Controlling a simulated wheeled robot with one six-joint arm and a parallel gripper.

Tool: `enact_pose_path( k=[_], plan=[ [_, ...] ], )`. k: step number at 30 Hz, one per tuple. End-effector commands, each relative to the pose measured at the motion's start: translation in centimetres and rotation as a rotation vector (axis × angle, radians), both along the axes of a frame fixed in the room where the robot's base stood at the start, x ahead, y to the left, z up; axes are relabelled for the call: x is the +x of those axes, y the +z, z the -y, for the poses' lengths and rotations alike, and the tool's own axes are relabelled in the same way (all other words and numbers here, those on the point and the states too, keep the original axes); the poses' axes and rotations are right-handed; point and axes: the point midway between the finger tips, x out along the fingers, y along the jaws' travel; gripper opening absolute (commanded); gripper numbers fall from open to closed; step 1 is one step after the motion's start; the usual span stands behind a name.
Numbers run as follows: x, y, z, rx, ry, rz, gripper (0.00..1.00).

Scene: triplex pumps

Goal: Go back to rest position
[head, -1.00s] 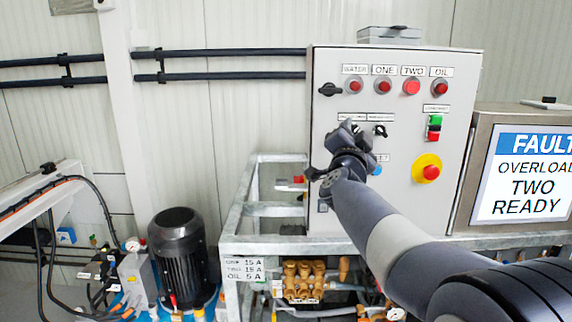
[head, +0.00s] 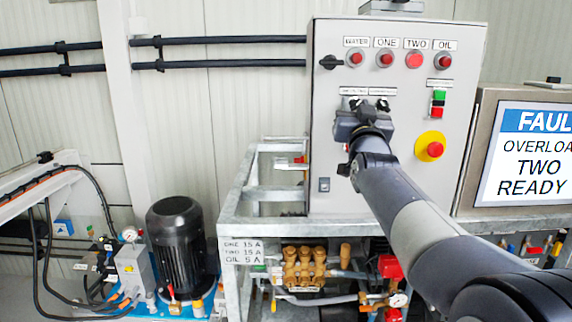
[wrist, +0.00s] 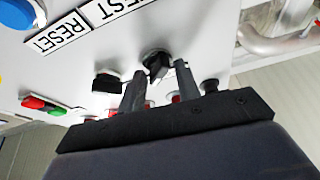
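The grey control cabinet (head: 330,140) fills the middle of the head view. My gripper (head: 364,112) is in front of its face, by two black selector knobs (head: 382,104) below the row of red lamps or buttons. In the wrist view my gripper (wrist: 160,82) has its two dark fingers apart. A black selector knob (wrist: 155,62) shows between or just beyond the fingertips; whether they touch it I cannot tell. A second black knob (wrist: 106,83) is beside the left finger. A blue button (wrist: 16,12) sits near a RESET label; my arm hides it in the head view.
A screen (head: 525,155) at the right reads FAULT, OVERLOAD TWO READY. A metal frame (head: 232,205) carries the cabinet, with brass pump parts (head: 303,265) below. A black motor (head: 178,245) stands at the left. Open wall lies left of the cabinet.

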Motion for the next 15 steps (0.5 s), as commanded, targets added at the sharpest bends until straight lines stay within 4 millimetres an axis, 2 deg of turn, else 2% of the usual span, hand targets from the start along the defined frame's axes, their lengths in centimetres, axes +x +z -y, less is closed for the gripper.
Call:
enact_pose_path(
  k=[15],
  plan=[
    [0.02,0.53,0.16,-0.275,-0.002,-0.003,0.32]
  ],
)
